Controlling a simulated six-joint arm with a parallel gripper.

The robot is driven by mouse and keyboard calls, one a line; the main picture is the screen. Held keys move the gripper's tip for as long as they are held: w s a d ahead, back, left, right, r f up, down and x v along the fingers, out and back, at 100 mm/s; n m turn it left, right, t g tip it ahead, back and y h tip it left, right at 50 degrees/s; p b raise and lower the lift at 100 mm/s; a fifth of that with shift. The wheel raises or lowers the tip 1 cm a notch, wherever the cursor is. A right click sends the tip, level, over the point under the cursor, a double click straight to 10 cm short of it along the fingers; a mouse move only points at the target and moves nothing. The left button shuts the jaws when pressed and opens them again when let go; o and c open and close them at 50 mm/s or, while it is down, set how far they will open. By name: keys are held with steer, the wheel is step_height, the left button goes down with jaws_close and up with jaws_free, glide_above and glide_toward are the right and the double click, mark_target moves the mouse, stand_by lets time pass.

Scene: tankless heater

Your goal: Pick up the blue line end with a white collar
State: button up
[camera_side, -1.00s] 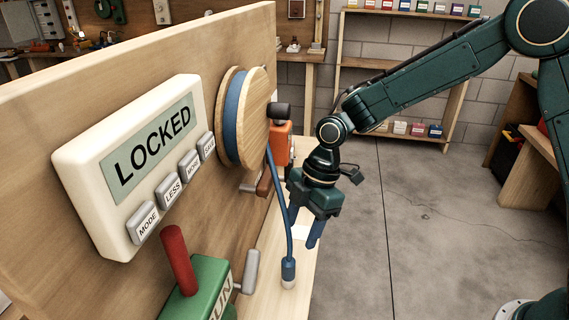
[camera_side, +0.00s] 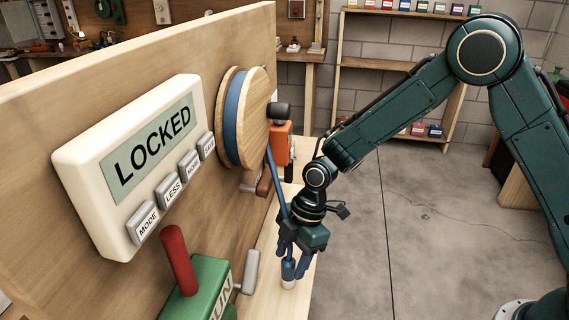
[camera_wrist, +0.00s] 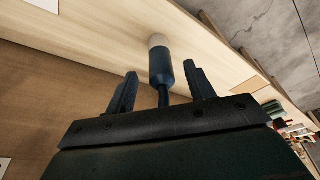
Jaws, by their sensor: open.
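The blue line end (camera_side: 288,270) with its white collar (camera_side: 287,284) hangs from the blue line below the wooden reel (camera_side: 254,118). The wrist view shows the blue end (camera_wrist: 161,68) and the pale collar (camera_wrist: 157,40) at its tip. My gripper (camera_side: 294,268) is open, with its fingers pointing down around the blue end in the side view. In the wrist view its fingertips (camera_wrist: 160,78) stand on either side of the line end, with a gap on both sides. Part of the line is hidden behind my gripper in the side view.
A wooden panel (camera_side: 60,130) on the left carries a display reading LOCKED (camera_side: 150,152), a green box (camera_side: 205,283) with a red lever (camera_side: 178,260), and an orange part (camera_side: 281,142). A wooden ledge (camera_side: 262,295) runs below. Open floor (camera_side: 430,240) lies to the right.

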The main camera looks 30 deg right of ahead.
mark_target(282, 283)
steer(key=shift+x, duration=2.3)
steer(key=shift+s+a, duration=0.1)
steer(key=shift+r, duration=0.1)
steer(key=shift+c, duration=0.4)
jaws_close()
